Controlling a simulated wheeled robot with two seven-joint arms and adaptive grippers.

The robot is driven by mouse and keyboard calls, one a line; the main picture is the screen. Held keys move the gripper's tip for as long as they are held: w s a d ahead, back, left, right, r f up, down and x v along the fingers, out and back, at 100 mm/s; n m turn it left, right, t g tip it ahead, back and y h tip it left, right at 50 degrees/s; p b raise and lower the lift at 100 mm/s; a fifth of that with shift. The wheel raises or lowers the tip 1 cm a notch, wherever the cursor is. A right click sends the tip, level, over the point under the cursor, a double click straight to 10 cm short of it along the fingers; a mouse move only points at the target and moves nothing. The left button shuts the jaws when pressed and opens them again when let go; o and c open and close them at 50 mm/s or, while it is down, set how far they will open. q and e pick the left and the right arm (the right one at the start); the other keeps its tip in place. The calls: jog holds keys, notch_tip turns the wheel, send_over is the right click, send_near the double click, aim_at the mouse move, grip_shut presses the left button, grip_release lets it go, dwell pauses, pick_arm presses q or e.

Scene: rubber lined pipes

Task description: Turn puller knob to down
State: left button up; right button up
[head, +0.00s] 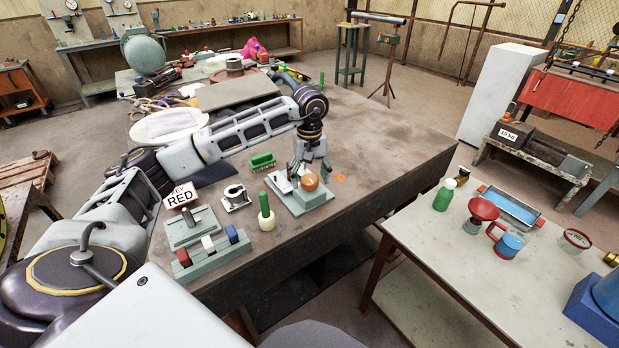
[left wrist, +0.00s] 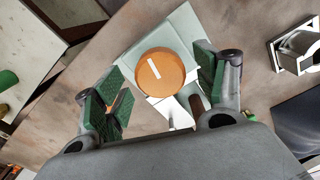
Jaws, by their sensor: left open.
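The puller knob is a round orange knob (head: 309,182) on a grey-green base plate (head: 318,200) near the dark table's front edge. In the left wrist view the knob (left wrist: 160,74) carries a short white line slanting up and left. A white part sits beside it on the plate (left wrist: 181,28). My left gripper (head: 310,168) points down over the knob. In the left wrist view its green-padded fingers (left wrist: 158,84) are spread wide, one on each side of the knob, with visible gaps. Whether the fingertips reach the knob's height is unclear. My right gripper is out of view.
Close by stand a green post on a cream base (head: 265,212), a white holder (head: 235,197), a green block (head: 262,161), a rack with coloured blocks (head: 211,258) and a RED sign (head: 181,195). The dark table (head: 390,140) is clear to the right.

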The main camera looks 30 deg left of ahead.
pick_arm(q)
jog(key=shift+f, duration=0.35)
jog(key=c, duration=1)
jog(key=shift+c, duration=0.2)
